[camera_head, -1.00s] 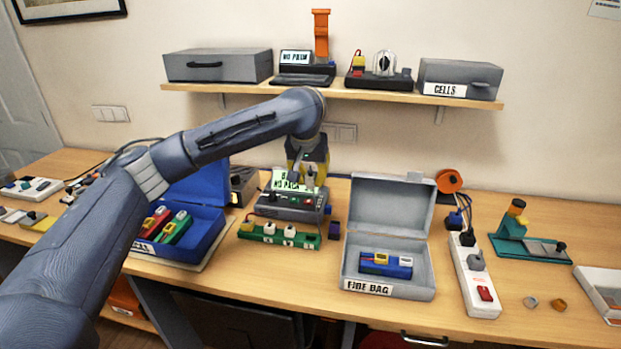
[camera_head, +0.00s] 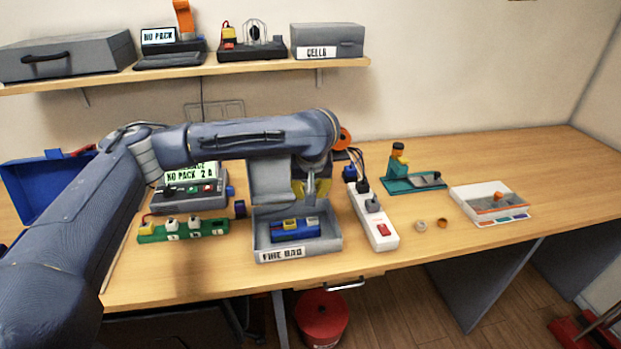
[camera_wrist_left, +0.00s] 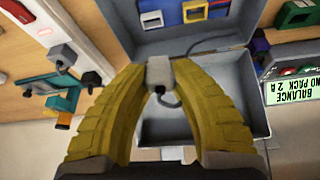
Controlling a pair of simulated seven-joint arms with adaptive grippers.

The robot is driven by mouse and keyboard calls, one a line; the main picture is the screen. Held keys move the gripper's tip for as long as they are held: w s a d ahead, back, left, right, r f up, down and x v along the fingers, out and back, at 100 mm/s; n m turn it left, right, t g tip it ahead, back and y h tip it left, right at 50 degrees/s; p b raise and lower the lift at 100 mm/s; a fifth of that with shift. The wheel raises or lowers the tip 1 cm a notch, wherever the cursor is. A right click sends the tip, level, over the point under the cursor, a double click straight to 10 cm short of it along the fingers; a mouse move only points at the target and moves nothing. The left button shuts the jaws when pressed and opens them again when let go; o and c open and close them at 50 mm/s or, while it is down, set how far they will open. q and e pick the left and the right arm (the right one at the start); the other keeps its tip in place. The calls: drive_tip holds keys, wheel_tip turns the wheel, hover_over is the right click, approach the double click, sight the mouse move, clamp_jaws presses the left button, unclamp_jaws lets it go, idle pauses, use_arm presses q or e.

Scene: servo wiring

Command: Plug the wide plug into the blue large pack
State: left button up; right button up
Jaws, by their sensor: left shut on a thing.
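The blue large pack (camera_head: 296,231) lies in the open grey metal case labelled FIRE BAG. It also shows in the left wrist view (camera_wrist_left: 178,14), with a yellow part on top. My left gripper (camera_head: 311,191) is over the case, in front of its raised lid. In the left wrist view my left gripper's yellow fingers (camera_wrist_left: 160,72) are shut on a grey plug (camera_wrist_left: 160,70) with a grey cable trailing from it. The plug is above the case and apart from the pack. My right gripper is not in view.
The grey case (camera_head: 331,244) stands near the table's front edge. A white power strip (camera_head: 375,225) with plugs and a red switch lies to its right. A balance charger (camera_head: 188,197) and green board (camera_head: 185,233) stand to its left.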

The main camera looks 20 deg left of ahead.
use_arm(q)
drive_tip(key=shift+w+d, duration=0.1)
drive_tip(key=shift+d, duration=0.35)
drive_tip(key=shift+n, duration=0.4)
drive_tip(key=shift+a, duration=0.1)
hover_over(313, 223)
drive_tip(key=shift+w+a+f, duration=0.1)
drive_tip(key=shift+w+f, duration=0.1)
drive_tip(key=shift+f, duration=1.25)
drive_tip(key=shift+w+a+f, duration=0.1)
drive_tip(key=shift+w+f, duration=0.1)
drive_tip(key=shift+f, duration=1.25)
drive_tip(key=shift+f, duration=1.35)
drive_tip(key=o, duration=1)
drive_tip(key=shift+r, duration=0.1)
